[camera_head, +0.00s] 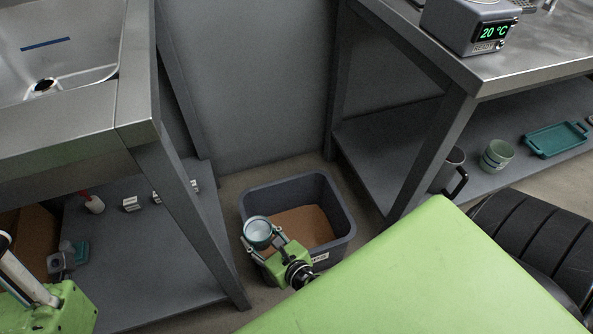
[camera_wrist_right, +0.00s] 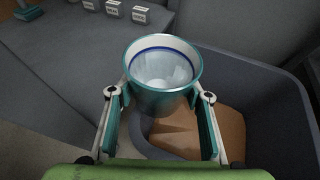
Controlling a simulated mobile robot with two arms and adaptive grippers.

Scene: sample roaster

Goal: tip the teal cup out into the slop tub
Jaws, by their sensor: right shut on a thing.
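The teal cup (camera_head: 258,234) is held upright, its open mouth facing up. In the right wrist view the cup (camera_wrist_right: 163,98) shows a pale inside with a dark blue ring below the rim; something pale and rounded shows at its bottom, and I cannot tell what. My right gripper (camera_head: 262,240) is shut on the cup, one finger on each side. The slop tub (camera_head: 338,196) is a dark grey open bin on the floor with a brown layer inside. The cup is above its near left edge. The tub also shows in the right wrist view (camera_wrist_right: 262,84).
A steel sink bench (camera_head: 60,135) stands left of the tub, with small items on its lower shelf. A steel table (camera_head: 480,75) stands right, with a dark mug (camera_head: 450,168), green bowls (camera_head: 496,155) and a teal tray (camera_head: 556,139) below. A grey panel is behind the tub.

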